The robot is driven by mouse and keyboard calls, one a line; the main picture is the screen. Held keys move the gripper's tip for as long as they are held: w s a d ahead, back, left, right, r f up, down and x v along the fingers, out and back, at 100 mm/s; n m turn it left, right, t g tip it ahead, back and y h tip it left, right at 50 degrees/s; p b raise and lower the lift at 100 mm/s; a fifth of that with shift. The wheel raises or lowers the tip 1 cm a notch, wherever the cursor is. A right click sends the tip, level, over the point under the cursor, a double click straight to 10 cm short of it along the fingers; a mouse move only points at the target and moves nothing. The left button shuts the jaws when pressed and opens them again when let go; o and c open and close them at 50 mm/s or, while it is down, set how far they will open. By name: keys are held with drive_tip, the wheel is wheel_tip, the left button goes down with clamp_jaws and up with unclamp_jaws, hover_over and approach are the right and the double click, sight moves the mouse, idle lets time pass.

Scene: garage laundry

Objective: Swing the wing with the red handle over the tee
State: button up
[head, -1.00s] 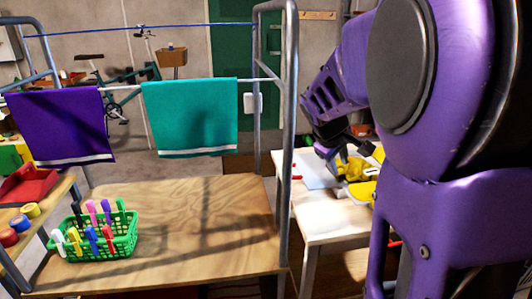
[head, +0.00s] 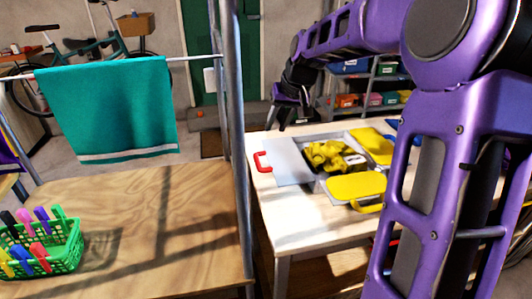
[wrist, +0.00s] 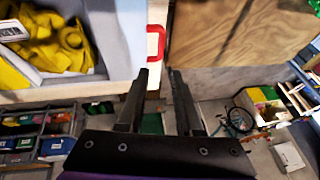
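The folding board lies on the pale table (head: 290,232). Its left wing (head: 289,163) is a flat light grey panel with a red handle (head: 262,161) at its outer left edge. The yellow tee (head: 328,155) lies rumpled in the middle part, just right of that wing. My gripper (head: 280,124) is above and behind the wing in the head view, apart from it. In the wrist view my gripper (wrist: 160,74) is open and empty, its two fingers pointing towards the red handle (wrist: 156,42). The wing (wrist: 122,32) and the tee (wrist: 50,45) also show there.
Flat yellow panels (head: 355,187) lie at the board's front and back right. A metal rack post (head: 236,150) stands between this table and the wooden table (head: 150,215) with a green peg basket (head: 65,254). Shelves with bins (head: 370,95) stand behind.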

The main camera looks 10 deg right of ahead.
sight(258, 161)
drive_tip(key=b+x, duration=0.2)
drive_tip(key=x, duration=1.5)
drive_tip(key=shift+w+a+f, duration=0.1)
drive_tip(key=shift+f, duration=0.1)
clamp_jaws()
idle(0.8)
